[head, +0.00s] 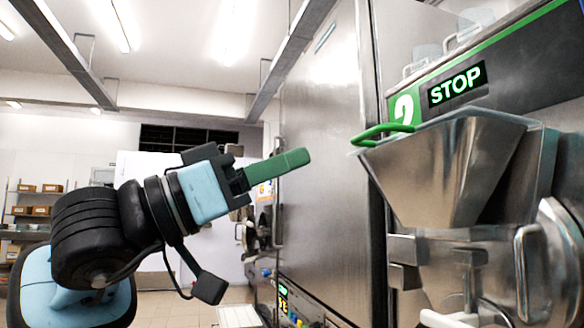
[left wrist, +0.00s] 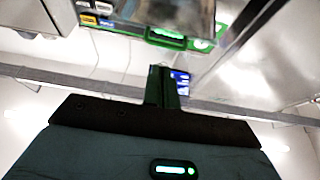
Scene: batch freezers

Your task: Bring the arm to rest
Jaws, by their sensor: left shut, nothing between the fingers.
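My left gripper (head: 308,157) is raised in the middle of the head view, with its green fingers together and nothing between them. It points right, toward the freezer, and looks apart from it. In the left wrist view its fingers (left wrist: 162,72) also show closed and empty, with the ceiling behind. My right gripper is not in view.
A steel batch freezer marked 2 with a STOP display (head: 457,84) stands at the right. Its steel hopper (head: 440,170) has a green handle (head: 378,134) reaching toward my left gripper. A tall steel panel (head: 325,170) stands behind. Shelves with boxes (head: 40,210) are at far left.

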